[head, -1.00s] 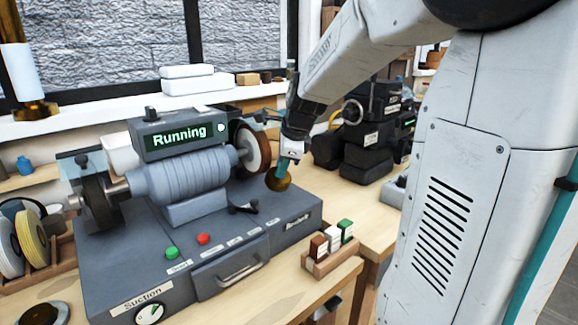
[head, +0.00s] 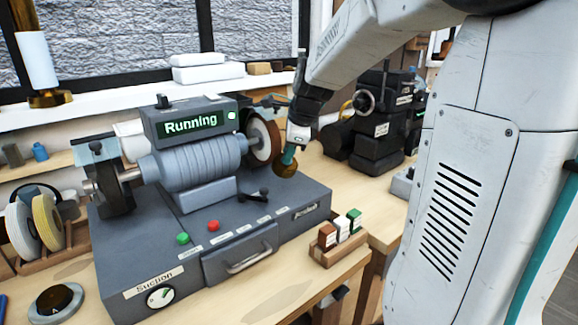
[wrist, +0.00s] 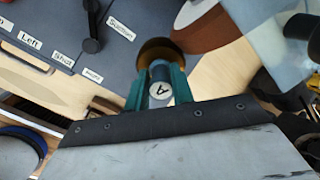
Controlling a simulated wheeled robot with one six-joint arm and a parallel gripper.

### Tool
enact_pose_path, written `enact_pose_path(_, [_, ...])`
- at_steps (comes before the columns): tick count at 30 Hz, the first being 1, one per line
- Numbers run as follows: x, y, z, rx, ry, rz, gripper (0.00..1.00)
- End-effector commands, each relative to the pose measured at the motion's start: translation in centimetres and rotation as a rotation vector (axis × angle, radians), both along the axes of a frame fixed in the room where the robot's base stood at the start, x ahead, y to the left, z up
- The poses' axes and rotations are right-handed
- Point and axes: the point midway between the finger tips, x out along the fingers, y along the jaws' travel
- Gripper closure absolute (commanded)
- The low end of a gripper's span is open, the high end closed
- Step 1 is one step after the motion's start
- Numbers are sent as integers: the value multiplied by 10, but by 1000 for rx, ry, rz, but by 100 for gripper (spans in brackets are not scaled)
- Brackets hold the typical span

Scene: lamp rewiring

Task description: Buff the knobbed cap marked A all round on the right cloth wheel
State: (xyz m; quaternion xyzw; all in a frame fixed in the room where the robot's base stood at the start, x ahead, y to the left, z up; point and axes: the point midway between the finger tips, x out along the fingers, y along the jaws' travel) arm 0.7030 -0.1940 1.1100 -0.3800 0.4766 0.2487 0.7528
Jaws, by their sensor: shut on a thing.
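My gripper (head: 291,152) has its teal fingers shut on the dark knob of the brass knobbed cap (head: 285,165). In the wrist view the knob (wrist: 160,78) shows between the fingers with the letter A on its end, and the brass rim lies beyond it. The right cloth wheel (head: 263,140), brown with a pale side, is on the right end of the grinder; it also shows in the wrist view (wrist: 203,30). The cap is just in front of the wheel's lower edge; I cannot tell whether they touch. The grinder's display (head: 191,123) reads Running.
A clear guard (head: 268,103) is above the right wheel. A small lever (head: 253,195) stands on the machine base below it. A rack of coloured bars (head: 339,240) is at the front right. Black equipment (head: 378,130) stands behind my gripper.

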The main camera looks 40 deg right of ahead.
Motion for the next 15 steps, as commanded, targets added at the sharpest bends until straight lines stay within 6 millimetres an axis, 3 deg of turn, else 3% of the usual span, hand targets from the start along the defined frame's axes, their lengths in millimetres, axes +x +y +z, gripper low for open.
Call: enact_pose_path(15, [4,-2,2,-1,-2,1,100])
